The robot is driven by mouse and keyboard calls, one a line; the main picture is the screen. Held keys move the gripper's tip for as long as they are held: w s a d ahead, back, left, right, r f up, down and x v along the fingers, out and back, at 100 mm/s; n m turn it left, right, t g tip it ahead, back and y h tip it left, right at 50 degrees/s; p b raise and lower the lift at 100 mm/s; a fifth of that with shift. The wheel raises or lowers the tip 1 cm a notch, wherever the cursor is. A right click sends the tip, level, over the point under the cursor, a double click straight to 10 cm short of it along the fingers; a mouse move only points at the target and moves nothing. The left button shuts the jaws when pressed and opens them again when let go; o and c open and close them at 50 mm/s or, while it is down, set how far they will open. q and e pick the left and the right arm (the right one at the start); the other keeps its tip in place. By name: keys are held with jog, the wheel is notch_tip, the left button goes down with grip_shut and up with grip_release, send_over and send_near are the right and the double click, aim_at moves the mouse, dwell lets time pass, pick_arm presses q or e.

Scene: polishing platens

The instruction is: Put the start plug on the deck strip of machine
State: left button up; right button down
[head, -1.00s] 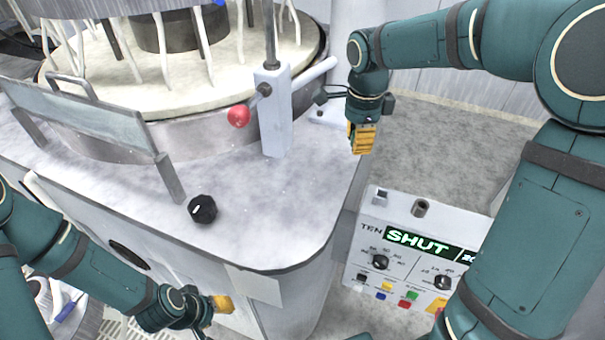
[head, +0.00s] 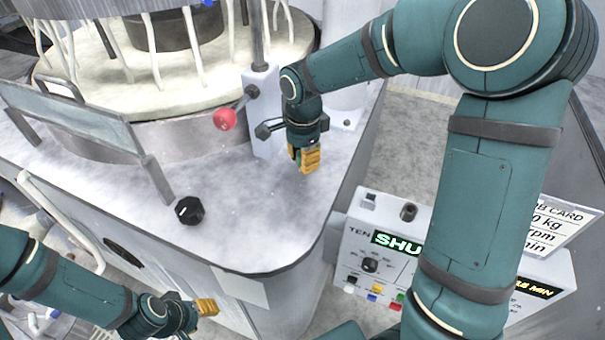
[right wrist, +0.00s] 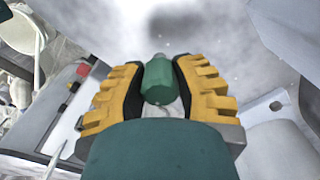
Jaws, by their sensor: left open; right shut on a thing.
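My right gripper (head: 306,158) is shut on a small green plug, taken to be the start plug (right wrist: 158,82), which shows between the yellow fingers in the right wrist view. In the head view the fingers hide the plug. This gripper hangs over the right part of the machine's pale deck strip (head: 258,208); whether the plug touches the deck I cannot tell. My left gripper (head: 206,307) is open, low at the left in front of the machine's side, away from the deck.
A black knob (head: 189,210) sits on the deck. A grey post with a red ball lever (head: 225,119) stands left of my right gripper. A tilted clear guard (head: 75,120) is at the left. A control box (head: 350,237) stands to the right.

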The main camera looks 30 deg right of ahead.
jog(key=shift+f+b, duration=0.3)
jog(key=shift+f, duration=2.1)
jog(key=shift+f, duration=0.2)
jog(key=c, duration=0.7)
grip_release()
jog(key=shift+c, duration=0.2)
jog(key=shift+r, duration=0.1)
jog(key=shift+r, duration=0.2)
notch_tip(320, 180, up, 12)
jog(key=shift+f+p, duration=0.1)
jog(key=shift+p, duration=0.8)
